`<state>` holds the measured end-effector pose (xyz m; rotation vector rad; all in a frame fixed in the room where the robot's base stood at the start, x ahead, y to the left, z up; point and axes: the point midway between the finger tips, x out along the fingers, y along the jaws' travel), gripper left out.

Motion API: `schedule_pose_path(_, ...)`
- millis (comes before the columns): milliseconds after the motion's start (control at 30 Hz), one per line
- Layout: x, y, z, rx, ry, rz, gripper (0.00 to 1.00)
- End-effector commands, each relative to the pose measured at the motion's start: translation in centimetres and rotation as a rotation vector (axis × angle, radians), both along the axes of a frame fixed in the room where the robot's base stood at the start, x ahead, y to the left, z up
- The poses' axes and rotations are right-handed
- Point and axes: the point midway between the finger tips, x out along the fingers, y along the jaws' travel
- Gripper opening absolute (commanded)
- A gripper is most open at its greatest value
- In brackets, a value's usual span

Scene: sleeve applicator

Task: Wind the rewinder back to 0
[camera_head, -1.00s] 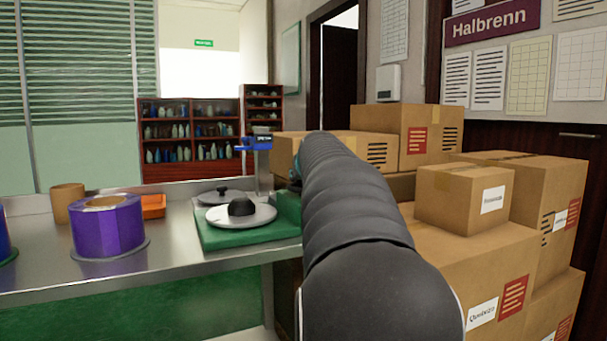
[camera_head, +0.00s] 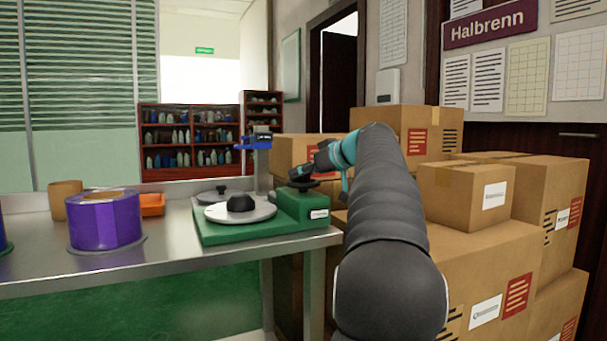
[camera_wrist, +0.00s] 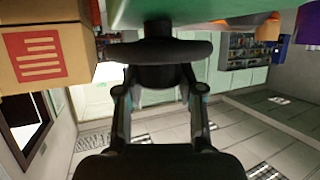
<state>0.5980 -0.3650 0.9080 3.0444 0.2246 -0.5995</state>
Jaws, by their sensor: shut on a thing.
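The rewinder (camera_head: 262,232) is a green unit on the bench's right end. It carries a pale round plate (camera_head: 262,212) with a black hub, a second plate (camera_head: 212,196) behind, and a raised green block (camera_head: 306,207) at its right with a small white label. A dark, wide-rimmed knob (camera_head: 297,185) sits on top of that block; it also shows in the wrist view (camera_wrist: 190,50). My gripper (camera_head: 304,174) is at the knob, and in the wrist view its fingers (camera_wrist: 158,84) close on the knob's dark hub. No scale or number is readable.
A purple roll (camera_head: 105,220), a brown cardboard core (camera_head: 66,198) and an orange tray (camera_head: 152,205) stand on the metal bench (camera_head: 140,262) at left. A blue-topped post (camera_head: 263,160) rises behind the rewinder. Stacked cartons (camera_head: 497,265) crowd the right side.

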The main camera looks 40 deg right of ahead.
Motion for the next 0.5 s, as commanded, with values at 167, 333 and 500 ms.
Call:
schedule_pose_path(167, 0.07, -0.29, 0.37, 0.004, 0.005, 0.168, 0.03)
schedule_pose_path(333, 0.08, -0.24, 0.60, 0.005, 0.005, 0.330, 0.03)
schedule_pose_path(500, 0.09, -0.21, 0.70, 0.005, 0.006, 0.492, 0.03)
